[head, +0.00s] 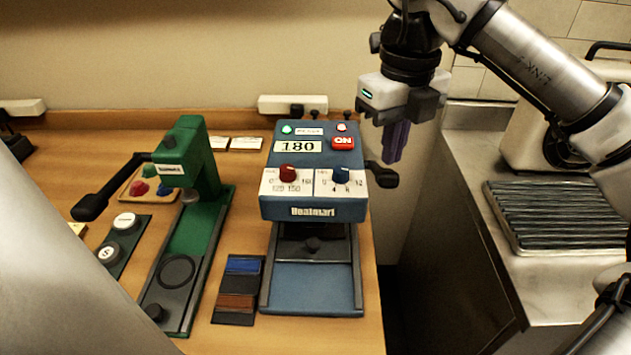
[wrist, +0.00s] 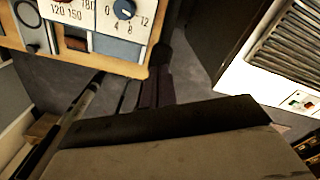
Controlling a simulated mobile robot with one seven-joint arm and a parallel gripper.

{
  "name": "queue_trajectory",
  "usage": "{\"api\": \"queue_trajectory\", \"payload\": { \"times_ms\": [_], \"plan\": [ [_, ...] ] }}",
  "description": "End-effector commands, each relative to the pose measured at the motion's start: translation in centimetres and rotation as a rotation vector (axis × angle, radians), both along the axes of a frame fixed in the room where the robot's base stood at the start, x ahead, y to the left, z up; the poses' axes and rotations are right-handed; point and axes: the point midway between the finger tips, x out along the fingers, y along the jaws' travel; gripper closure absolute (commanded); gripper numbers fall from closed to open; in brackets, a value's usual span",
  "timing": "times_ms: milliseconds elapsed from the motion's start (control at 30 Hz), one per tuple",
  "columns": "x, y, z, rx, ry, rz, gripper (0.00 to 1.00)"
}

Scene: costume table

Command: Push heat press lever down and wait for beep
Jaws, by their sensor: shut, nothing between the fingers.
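The blue heat press (head: 313,212) stands on the wooden table, its display reading 180 and its red switch marked ON. Its black lever handle (head: 381,175) sticks out on the right side. My gripper (head: 392,157) is shut and empty, pointing down, with its purple fingertips just above or behind the handle in the head view. I cannot tell whether they touch it. In the wrist view the press's dial panel (wrist: 105,15) is at the top left, and my dark fingers (wrist: 152,88) are in the middle, partly lost against the dark background.
A green press (head: 190,165) with a black lever stands to the left. Dark, blue and brown swatches (head: 239,285) lie between the presses. The table ends just right of the heat press, with a dark gap before a steel counter (head: 480,190) carrying a ribbed grill plate (head: 560,215).

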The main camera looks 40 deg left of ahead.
Motion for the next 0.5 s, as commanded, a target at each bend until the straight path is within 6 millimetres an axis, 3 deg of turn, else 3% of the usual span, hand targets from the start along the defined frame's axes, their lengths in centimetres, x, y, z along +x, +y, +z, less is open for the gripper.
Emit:
{"api": "queue_trajectory", "payload": {
  "times_ms": [500],
  "plan": [
    [0.0,0.0,-1.4,0.0,0.0,0.0,1.0]
  ]
}}
